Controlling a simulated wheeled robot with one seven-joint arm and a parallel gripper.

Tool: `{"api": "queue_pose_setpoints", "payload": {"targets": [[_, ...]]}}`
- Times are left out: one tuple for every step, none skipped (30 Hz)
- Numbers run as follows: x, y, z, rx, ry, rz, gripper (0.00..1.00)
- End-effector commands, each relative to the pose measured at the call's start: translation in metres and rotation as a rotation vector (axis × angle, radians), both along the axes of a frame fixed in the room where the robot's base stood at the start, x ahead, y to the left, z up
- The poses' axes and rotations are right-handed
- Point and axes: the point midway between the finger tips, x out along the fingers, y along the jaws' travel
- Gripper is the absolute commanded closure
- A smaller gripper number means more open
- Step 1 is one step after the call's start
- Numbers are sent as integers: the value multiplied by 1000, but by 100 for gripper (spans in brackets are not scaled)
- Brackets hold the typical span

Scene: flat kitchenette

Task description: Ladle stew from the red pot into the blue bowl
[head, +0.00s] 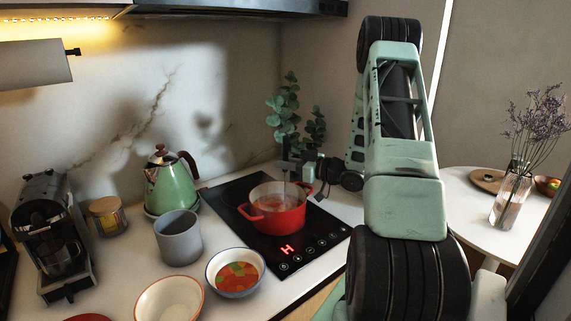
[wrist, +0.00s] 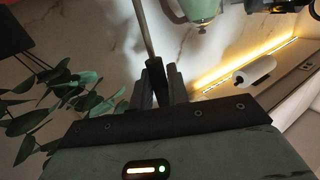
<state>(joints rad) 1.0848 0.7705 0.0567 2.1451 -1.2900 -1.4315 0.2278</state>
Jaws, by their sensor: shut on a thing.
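The red pot (head: 280,217) stands on the black cooktop with its lid off; its contents are hard to make out. My gripper (head: 292,160) is over the pot's far side. In the wrist view my gripper (wrist: 156,88) is shut on the dark handle of a ladle (wrist: 144,30), whose thin metal shaft runs out of the picture. The ladle's bowl end is hidden, apparently down in the pot. The blue-rimmed bowl (head: 212,277) sits on the counter left of the cooktop and holds orange-red stew with green and orange pieces.
A grey canister (head: 179,238), a cream bowl with a red rim (head: 142,310) and a green kettle (head: 172,185) stand left of the cooktop (head: 318,238). A coffee machine (head: 45,225) is at far left. A leafy plant (head: 284,115) is behind the pot.

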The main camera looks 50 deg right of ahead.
Motion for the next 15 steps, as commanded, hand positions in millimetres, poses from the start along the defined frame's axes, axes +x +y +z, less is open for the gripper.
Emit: {"api": "queue_pose_setpoints", "payload": {"targets": [[0, 0, 1, -1, -1, 0, 100], [0, 0, 2, -1, -1, 0, 100], [0, 0, 4, -1, -1, 0, 100], [0, 0, 5, -1, -1, 0, 100], [0, 0, 7, -1, -1, 0, 100], [0, 0, 10, -1, -1, 0, 100], [0, 0, 12, -1, -1, 0, 100], [0, 0, 15, -1, -1, 0, 100], [0, 0, 18, -1, -1, 0, 100], [0, 0, 20, -1, -1, 0, 100], [0, 0, 23, -1, -1, 0, 100], [0, 0, 26, -1, -1, 0, 100], [0, 0, 28, -1, -1, 0, 100], [0, 0, 30, -1, -1, 0, 100], [0, 0, 33, -1, -1, 0, 100]]}}
